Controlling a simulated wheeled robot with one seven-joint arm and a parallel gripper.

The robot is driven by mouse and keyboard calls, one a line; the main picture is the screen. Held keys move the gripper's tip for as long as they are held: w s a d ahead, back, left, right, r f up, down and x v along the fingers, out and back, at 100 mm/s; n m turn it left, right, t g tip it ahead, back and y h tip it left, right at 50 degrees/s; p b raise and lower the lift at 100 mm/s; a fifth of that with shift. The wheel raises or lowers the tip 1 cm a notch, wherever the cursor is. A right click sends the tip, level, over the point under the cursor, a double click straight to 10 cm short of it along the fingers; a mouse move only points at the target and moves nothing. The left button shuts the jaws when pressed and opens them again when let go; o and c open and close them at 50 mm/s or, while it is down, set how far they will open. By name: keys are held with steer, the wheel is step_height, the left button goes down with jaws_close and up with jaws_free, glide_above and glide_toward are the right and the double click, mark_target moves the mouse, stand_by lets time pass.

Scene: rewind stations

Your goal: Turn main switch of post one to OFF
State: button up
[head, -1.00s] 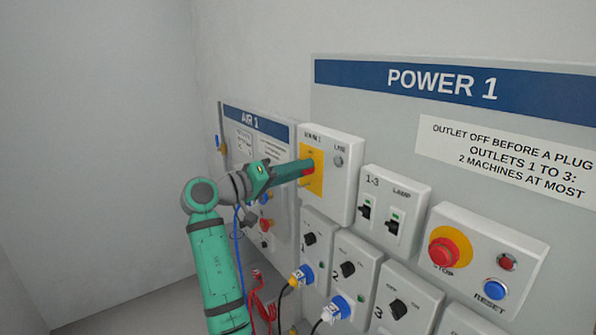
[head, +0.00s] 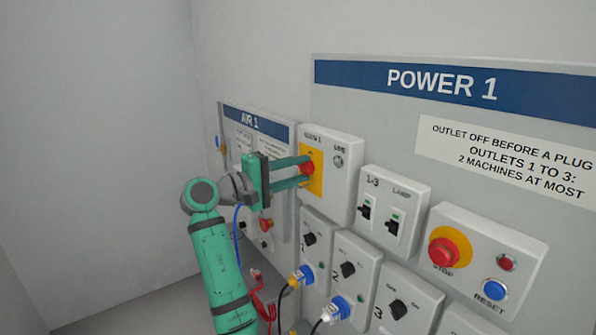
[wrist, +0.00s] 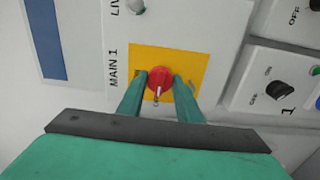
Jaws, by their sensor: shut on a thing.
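The main switch is a red rotary knob (wrist: 160,79) on a yellow plate (wrist: 196,60), on a white box marked MAIN 1 in the wrist view. My gripper (wrist: 160,84) has its two green fingers on either side of the knob and is shut on it. A pale pointer mark on the knob points toward the gripper body in the wrist view. In the head view the red knob (head: 307,167) shows at the fingertips, on the yellow plate (head: 316,183). The position labels on the plate are too small to read.
A lamp (head: 339,159) is on the same box. To the right are the 1-3 breaker box (head: 394,207), the red STOP button (head: 443,250) and the blue RESET button (head: 495,289). Outlets with blue plugs (head: 338,307) and cables are below. The AIR 1 panel (head: 256,121) is behind my arm.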

steer(key=shift+a, duration=0.1)
stand_by(0.5)
steer(key=o, duration=1)
steer(key=shift+o, duration=0.2)
steer(key=shift+f, duration=0.1)
